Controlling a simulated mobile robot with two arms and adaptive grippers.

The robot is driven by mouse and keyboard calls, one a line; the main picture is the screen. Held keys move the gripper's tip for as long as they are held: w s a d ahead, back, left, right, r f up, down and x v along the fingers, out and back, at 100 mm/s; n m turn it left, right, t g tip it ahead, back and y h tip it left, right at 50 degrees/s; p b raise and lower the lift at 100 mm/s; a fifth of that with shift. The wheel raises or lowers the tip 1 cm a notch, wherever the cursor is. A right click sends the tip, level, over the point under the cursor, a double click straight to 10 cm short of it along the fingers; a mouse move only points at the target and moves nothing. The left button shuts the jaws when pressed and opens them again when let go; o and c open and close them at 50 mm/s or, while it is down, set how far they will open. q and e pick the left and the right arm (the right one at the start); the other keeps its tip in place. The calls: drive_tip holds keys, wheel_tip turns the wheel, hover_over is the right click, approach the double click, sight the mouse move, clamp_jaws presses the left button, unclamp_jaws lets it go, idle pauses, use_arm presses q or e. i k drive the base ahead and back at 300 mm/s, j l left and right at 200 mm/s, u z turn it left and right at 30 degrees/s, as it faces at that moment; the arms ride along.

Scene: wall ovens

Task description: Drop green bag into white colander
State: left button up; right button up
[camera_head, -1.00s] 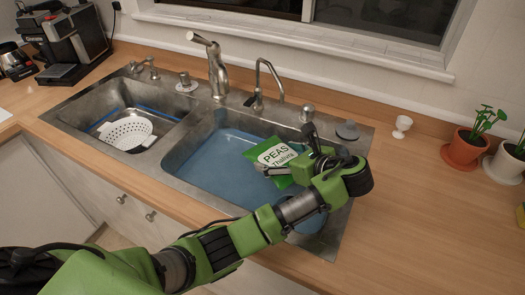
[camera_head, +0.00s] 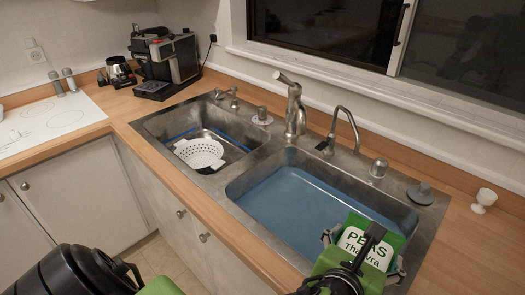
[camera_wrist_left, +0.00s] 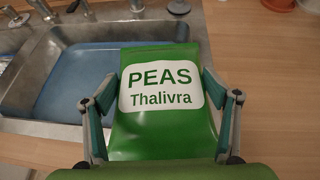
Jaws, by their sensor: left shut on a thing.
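The green bag (camera_head: 378,248) with a white label reading "PEAS Thalivra" is held by my left gripper (camera_head: 364,252) at the bottom right of the head view. In the left wrist view the bag (camera_wrist_left: 160,125) sits upright between both fingers of my left gripper (camera_wrist_left: 164,118). The gripper is shut on it, at the right front edge of the sink. The white colander (camera_head: 200,153) stands in the left sink basin, well to the left of the bag, and looks empty. My right gripper is not in view.
The right basin (camera_head: 300,205) has a blue bottom and lies between bag and colander. Faucets (camera_head: 293,105) rise behind the basins. A coffee machine (camera_head: 165,62) stands at the back left, and a white egg cup (camera_head: 484,200) on the right counter.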

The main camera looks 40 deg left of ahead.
sight(196, 162)
drive_tip(key=u, duration=1.75)
